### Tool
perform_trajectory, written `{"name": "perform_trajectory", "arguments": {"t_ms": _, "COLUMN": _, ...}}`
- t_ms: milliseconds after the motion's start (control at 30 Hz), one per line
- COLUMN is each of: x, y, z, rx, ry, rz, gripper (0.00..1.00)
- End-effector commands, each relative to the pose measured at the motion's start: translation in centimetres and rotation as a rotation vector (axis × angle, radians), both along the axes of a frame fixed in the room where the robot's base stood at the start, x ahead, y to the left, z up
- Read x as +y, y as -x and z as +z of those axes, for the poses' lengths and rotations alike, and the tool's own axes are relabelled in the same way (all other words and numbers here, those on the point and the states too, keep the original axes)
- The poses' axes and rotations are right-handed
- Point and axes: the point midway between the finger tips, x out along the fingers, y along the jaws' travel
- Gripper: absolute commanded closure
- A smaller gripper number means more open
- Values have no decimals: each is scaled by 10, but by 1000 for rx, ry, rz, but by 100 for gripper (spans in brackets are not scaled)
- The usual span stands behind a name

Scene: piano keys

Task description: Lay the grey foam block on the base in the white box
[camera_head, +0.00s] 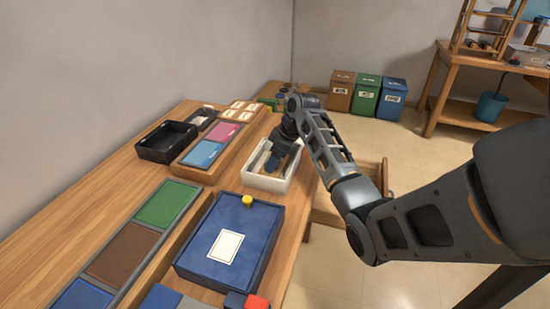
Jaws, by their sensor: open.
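The white box (268,183) stands near the right edge of the long wooden table, with its near wall and rim in clear view. My gripper (273,163) reaches down into it from above, with its dark end low between the walls. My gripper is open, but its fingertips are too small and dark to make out. A pale strip shows inside the box at the left of my gripper, and a brownish piece shows at its right. I cannot clearly pick out the grey foam block or the base; my gripper and wrist hide much of the inside.
A black open tray (166,143) and a wooden tray with pink and blue panels (210,146) stand left of the box. Colored bins (365,95) stand on the floor behind.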

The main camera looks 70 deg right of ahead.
Motion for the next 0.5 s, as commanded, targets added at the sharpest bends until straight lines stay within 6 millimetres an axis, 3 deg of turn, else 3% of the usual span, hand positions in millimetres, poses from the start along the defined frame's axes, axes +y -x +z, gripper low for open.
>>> {"name": "perform_trajectory", "arguments": {"t_ms": 267, "x": -1, "y": 0, "z": 4, "rx": -1, "ry": 1, "rz": 0, "gripper": 30}}
{"name": "perform_trajectory", "arguments": {"t_ms": 500, "x": -2, "y": 13, "z": 37, "rx": -3, "ry": 3, "rz": -2, "gripper": 30}}
